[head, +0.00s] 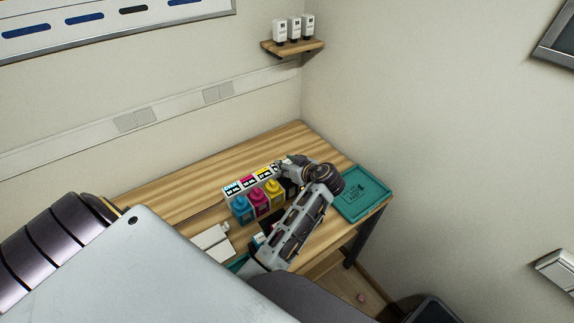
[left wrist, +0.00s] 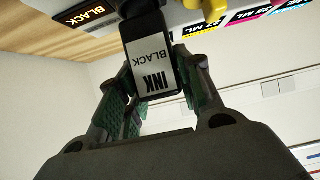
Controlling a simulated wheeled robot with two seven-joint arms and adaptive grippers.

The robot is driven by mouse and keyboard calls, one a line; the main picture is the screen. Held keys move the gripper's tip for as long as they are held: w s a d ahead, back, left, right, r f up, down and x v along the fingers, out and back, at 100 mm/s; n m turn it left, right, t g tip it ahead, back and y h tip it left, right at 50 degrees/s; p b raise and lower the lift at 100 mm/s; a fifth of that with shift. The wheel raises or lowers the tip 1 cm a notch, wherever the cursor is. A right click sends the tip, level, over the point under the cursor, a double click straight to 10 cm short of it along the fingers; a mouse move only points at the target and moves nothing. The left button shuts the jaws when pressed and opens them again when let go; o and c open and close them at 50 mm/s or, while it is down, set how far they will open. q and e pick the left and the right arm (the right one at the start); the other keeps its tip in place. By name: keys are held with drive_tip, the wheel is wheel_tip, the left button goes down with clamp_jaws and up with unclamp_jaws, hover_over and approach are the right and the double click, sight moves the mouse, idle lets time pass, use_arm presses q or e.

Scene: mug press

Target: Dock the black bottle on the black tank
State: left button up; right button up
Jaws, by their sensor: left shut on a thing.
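My left gripper (left wrist: 150,85) is shut on the black bottle (left wrist: 150,62), its white label reading INK BLACK. In the left wrist view, the bottle's far end reaches a dark part at the top edge, beside a white panel marked BLACK (left wrist: 84,19). I cannot tell whether the bottle touches or is seated on the black tank. In the head view, my left gripper (head: 290,172) is at the right end of the tank row, hiding most of the black tank and bottle. Cyan (head: 242,210), magenta (head: 258,203) and yellow (head: 275,195) tanks stand beside it. My right gripper is not in view.
A teal tray (head: 366,190) lies at the right end of the wooden table (head: 170,188). The table's back left is clear.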

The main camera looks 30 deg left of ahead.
use_arm(q)
drive_tip(key=shift+f+b, duration=0.4)
drive_tip(key=shift+f, duration=0.15)
idle(0.4)
drive_tip(key=o, duration=0.7)
drive_tip(key=shift+o, duration=0.6)
drive_tip(key=shift+d, duration=0.1)
